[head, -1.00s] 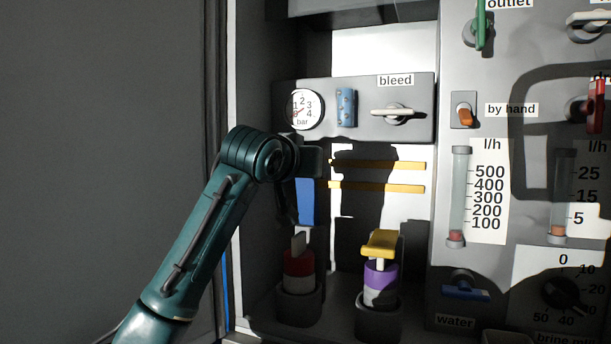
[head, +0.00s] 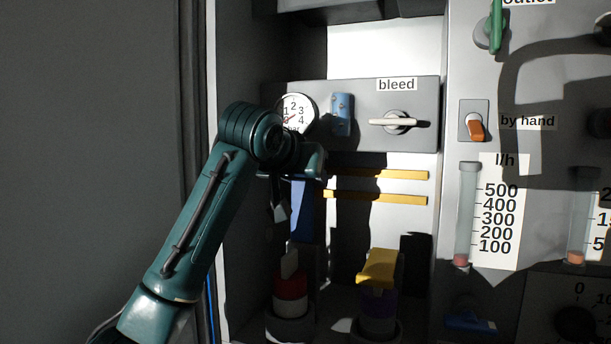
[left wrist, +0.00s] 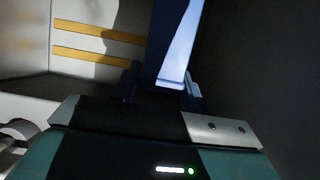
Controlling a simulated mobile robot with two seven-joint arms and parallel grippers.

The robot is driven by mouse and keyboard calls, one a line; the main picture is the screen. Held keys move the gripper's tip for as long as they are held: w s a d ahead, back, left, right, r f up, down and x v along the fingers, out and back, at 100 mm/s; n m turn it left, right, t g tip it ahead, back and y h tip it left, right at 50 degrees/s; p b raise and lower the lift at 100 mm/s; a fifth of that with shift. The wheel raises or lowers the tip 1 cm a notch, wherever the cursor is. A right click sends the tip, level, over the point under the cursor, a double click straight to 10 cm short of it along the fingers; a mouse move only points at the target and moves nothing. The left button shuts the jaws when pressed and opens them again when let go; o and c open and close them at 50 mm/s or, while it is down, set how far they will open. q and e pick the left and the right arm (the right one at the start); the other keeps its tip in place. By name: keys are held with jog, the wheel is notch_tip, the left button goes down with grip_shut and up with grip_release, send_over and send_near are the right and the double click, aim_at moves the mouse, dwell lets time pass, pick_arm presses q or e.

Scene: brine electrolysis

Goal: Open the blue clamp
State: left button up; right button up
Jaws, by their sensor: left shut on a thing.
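The blue clamp shows as a long flat blue bar (head: 302,208) in the head view, at the left of the cabinet's recess, partly hidden by my left gripper. In the left wrist view the blue bar (left wrist: 178,45) runs up from between the fingertips, one side bright and the other dark. My left gripper (head: 290,205) is shut on this bar, with a finger on each side of it in the left wrist view (left wrist: 162,88). The clamp's far end and mounting are not clear. My right gripper is in neither view.
Below stand a red-and-grey bottle (head: 290,290) and a purple one with a yellow top (head: 380,270). Yellow strips (head: 375,199) cross the back wall. Above are a round gauge (head: 294,116), a small blue block (head: 342,114) and the bleed handle (head: 397,122).

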pick_arm(q)
jog(key=o, duration=1)
jog(key=shift+f, duration=0.35)
jog(key=o, duration=0.4)
jog(key=shift+r, duration=0.2)
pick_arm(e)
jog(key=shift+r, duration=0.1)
pick_arm(q)
jog(key=shift+s, duration=0.1)
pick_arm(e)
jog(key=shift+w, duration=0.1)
pick_arm(q)
jog(key=shift+s+a+r, duration=0.15)
jog(key=shift+s+r, duration=0.05)
jog(key=shift+s, duration=0.05)
jog(key=b+v, duration=0.3)
jog(key=v, duration=0.9)
jog(key=shift+s+b, duration=0.15)
jog(key=shift+b, duration=0.15)
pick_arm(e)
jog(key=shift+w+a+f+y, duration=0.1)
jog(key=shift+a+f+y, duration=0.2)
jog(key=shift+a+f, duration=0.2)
pick_arm(q)
jog(key=shift+r, duration=0.15)
jog(key=shift+a, duration=0.1)
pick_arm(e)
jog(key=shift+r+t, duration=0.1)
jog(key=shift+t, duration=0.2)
